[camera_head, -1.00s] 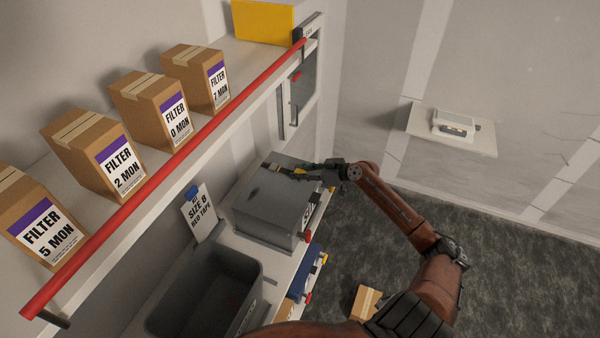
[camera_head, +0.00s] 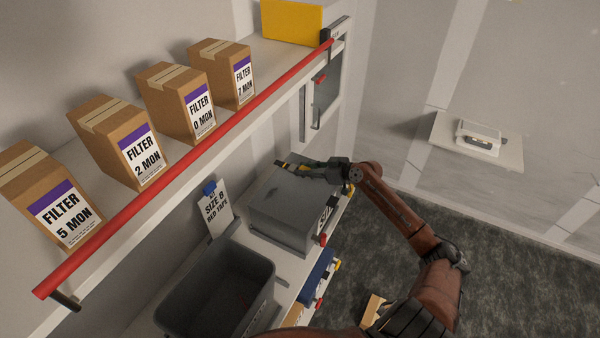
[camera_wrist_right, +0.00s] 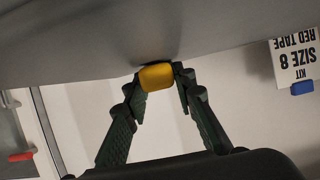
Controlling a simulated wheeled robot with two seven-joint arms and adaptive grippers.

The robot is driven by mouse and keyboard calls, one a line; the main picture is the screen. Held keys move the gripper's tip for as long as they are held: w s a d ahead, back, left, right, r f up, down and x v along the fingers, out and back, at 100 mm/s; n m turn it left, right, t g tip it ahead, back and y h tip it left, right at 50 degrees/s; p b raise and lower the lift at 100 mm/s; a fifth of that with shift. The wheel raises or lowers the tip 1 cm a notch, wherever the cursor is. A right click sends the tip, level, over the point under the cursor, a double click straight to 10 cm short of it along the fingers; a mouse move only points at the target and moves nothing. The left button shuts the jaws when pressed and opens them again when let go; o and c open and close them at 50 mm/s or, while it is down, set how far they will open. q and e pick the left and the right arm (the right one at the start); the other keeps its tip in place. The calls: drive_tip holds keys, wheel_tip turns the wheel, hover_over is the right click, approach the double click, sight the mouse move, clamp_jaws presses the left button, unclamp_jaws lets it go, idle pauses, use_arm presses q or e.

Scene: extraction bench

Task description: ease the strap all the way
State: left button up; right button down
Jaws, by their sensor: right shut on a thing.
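A grey lidded box (camera_head: 290,208) stands on the lower shelf. A yellow tab (camera_wrist_right: 157,77), which looks like the strap's end, sits at the box's edge in the right wrist view. My right gripper (camera_head: 296,168) reaches over the box's far top edge from the right. In the wrist view its two dark fingers (camera_wrist_right: 158,82) are on either side of the yellow tab, shut on it. The rest of the strap is not clearly visible. My left gripper is not in view.
An open dark bin (camera_head: 215,295) stands nearer on the lower shelf, beside a "SIZE 8 RED TAPE" card (camera_head: 216,208). Above, a red rail (camera_head: 200,155) edges the shelf of filter boxes (camera_head: 125,140). The floor at right is mostly clear.

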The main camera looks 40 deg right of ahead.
drive_tip(key=c, duration=2)
unclamp_jaws()
drive_tip(key=shift+c, duration=0.2)
drive_tip(key=o, duration=0.4)
drive_tip(key=shift+w, duration=0.1)
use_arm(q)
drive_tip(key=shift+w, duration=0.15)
use_arm(e)
drive_tip(key=shift+o, duration=0.2)
drive_tip(key=shift+s+d, duration=0.1)
drive_tip(key=shift+s, duration=0.1)
drive_tip(key=v, duration=1.1)
drive_tip(key=shift+s+r, duration=0.25)
drive_tip(key=shift+r, duration=0.1)
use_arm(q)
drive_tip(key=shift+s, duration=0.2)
